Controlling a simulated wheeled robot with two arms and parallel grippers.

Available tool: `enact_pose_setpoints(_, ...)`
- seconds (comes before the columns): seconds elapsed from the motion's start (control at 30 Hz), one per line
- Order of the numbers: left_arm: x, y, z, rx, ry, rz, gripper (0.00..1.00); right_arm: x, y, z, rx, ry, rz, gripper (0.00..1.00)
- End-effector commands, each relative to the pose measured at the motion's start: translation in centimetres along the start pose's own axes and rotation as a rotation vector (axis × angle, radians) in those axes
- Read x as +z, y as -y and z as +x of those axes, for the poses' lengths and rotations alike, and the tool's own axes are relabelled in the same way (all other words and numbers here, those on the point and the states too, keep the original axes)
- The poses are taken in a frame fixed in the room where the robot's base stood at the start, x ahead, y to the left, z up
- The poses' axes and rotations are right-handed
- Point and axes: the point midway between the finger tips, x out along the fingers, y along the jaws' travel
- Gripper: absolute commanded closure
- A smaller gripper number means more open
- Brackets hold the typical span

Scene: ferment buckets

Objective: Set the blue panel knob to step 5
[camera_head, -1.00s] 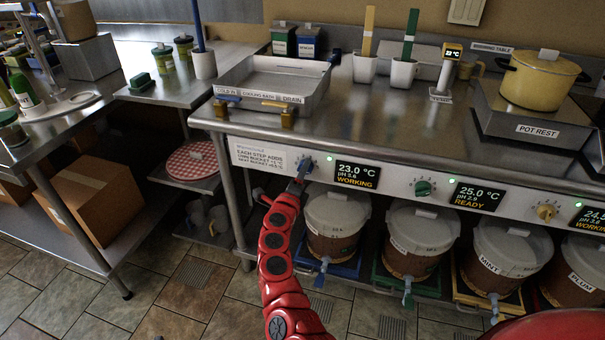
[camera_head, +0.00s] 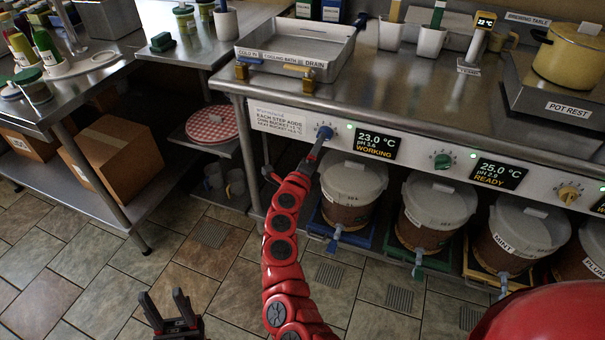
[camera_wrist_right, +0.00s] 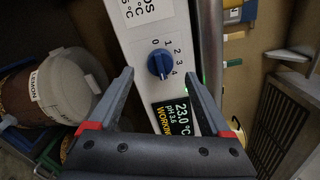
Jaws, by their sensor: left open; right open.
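The blue knob (camera_head: 325,132) is on the white front panel of the table, left of the display reading 23.0 °C. My left gripper (camera_head: 168,308) is open and empty, low over the floor.
The green knob (camera_head: 442,161) and yellow knob (camera_head: 569,193) sit further right on the same panel. Lidded buckets (camera_head: 350,190) stand under the table. A metal basin (camera_head: 295,50) is above the panel. Floor at lower left is open.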

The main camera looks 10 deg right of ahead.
Motion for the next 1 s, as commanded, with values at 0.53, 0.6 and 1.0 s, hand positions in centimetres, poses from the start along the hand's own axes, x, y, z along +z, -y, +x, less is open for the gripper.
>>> enact_pose_setpoints(0.53, 0.0, 0.0, 0.3, 0.0, 0.0, 0.0, 0.5, 0.0, 0.0, -11.7, -0.001, 0.0, 0.0, 0.18)
enact_pose_setpoints(0.6, 0.0, 0.0, 0.3, 0.0, 0.0, 0.0, 0.5, -0.1, 0.1, -12.1, -0.001, -0.001, 0.0, 0.18)
enact_pose_setpoints(1.0, -0.1, 0.0, 0.3, 0.0, 0.0, 0.0, 0.5, -0.1, 0.0, -12.3, -0.001, -0.002, -0.001, 0.18)
